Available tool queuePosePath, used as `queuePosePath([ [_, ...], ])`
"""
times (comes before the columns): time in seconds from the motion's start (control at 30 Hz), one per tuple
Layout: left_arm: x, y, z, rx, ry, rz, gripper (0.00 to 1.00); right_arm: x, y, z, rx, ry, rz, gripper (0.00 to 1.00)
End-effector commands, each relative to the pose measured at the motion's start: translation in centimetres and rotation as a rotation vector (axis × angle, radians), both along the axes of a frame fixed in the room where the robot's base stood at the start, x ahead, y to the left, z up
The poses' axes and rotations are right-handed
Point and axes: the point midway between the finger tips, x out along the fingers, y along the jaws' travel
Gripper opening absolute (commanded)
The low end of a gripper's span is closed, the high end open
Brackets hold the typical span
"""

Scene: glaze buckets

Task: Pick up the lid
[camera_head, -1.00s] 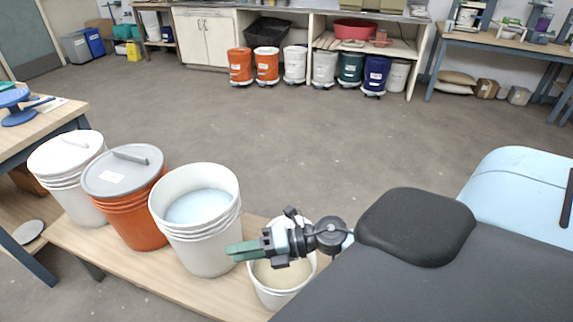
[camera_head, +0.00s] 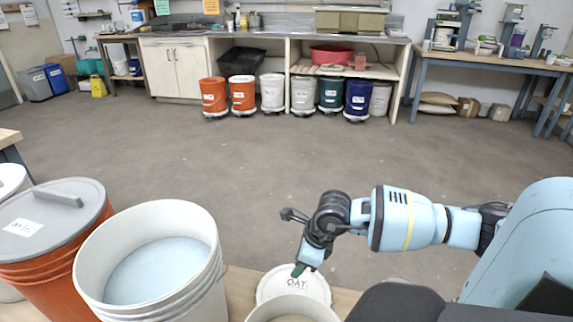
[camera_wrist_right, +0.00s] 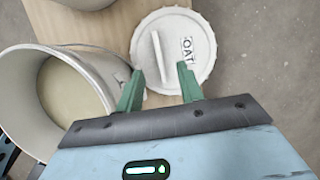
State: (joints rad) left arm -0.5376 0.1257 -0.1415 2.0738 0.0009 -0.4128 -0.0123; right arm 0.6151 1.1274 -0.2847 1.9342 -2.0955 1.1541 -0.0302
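A white round lid (camera_head: 277,283) marked "OAT" lies on the wooden bench beyond an open bucket (camera_head: 290,308). In the right wrist view the lid (camera_wrist_right: 200,70) shows its straight raised handle (camera_wrist_right: 157,50) and label. My right gripper (camera_head: 300,269) points down over the lid. Its green fingers (camera_wrist_right: 162,74) are open and empty, with the near end of the handle between them in that view. I cannot tell whether they touch the lid. My left gripper is not in view.
The open bucket (camera_wrist_right: 70,88) with pale contents stands left of the fingers in the wrist view. A larger white bucket (camera_head: 200,262) and an orange bucket with a grey lid (camera_head: 62,212) stand further left. Open floor (camera_head: 290,150) lies beyond the bench.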

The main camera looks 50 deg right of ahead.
Motion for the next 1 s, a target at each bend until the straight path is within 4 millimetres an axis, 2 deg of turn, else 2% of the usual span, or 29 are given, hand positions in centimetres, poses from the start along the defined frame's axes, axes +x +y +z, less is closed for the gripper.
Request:
queuePosePath([
  [0.03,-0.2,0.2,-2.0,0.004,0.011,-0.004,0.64,-0.4,0.0,-2.8,0.001,0.019,0.0,0.37],
  [0.1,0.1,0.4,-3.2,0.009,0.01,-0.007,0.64,-0.6,0.0,-4.7,0.001,0.032,0.0,0.37],
  [0.3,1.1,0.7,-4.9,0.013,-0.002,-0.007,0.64,-0.9,0.0,-7.8,0.001,0.055,0.0,0.37],
  [0.63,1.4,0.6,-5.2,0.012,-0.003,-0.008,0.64,-0.9,0.1,-8.4,0.002,0.057,-0.001,0.37],
  [0.9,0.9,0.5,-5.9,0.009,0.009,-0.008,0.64,-0.3,0.4,-10.8,0.004,0.059,-0.002,0.37],
  [1.0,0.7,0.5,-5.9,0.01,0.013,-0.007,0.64,-0.3,0.4,-10.9,0.002,0.058,-0.001,0.37],
])
